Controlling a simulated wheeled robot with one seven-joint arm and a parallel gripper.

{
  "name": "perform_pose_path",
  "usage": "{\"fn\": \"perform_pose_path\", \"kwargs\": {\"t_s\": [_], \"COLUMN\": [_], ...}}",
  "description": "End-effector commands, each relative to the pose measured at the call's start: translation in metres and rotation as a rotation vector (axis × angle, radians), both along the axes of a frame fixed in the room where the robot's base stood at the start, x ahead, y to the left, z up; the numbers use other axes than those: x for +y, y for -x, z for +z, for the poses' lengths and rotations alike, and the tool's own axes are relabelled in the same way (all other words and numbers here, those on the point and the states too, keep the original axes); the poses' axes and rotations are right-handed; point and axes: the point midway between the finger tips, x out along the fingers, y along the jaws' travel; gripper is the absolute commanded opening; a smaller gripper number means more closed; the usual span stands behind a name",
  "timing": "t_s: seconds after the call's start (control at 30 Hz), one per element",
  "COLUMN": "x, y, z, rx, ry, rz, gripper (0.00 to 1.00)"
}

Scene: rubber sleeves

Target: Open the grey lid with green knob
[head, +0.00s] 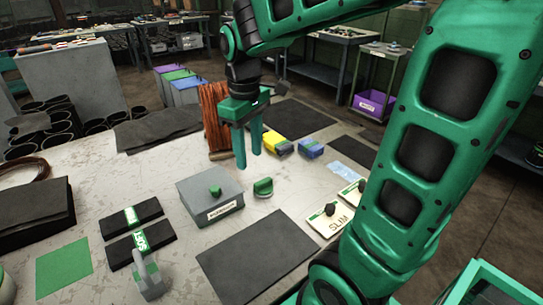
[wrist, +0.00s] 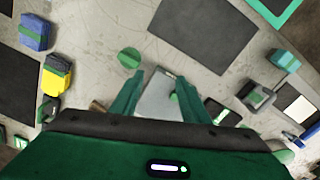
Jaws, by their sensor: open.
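A grey box (head: 212,205) with a flat grey lid (head: 203,186) stands on the worktable, a label on its front. A green knob (head: 215,190) sits on top of the lid. The lid looks closed. In the wrist view the lid (wrist: 158,103) and its knob (wrist: 174,97) show between and below my fingers, partly hidden by my gripper body. My gripper (head: 249,161) is open and empty, pointing down above the table. In the head view it appears behind and to the right of the box, apart from the knob.
A separate green round knob-like piece (head: 263,187) stands right of the box. Yellow (head: 277,142) and blue (head: 311,149) blocks lie behind it. A black mat (head: 257,256) lies in front. Black sleeves (head: 131,219) lie left. A copper-coloured bundle (head: 214,115) stands behind my gripper.

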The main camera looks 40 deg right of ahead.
Motion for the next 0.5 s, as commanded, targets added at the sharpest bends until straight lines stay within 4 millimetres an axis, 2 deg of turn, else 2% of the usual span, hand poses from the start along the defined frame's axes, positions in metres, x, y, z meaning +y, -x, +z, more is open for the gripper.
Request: {"fn": "perform_pose_path", "kwargs": {"t_s": [0.2,0.5], "x": [-0.024,-0.039], "y": [0.026,0.046], "z": [-0.004,-0.007], "rx": [-0.002,-0.001], "ry": [0.001,0.002], "rz": [-0.146,-0.254], "gripper": [0.41,0.41]}}
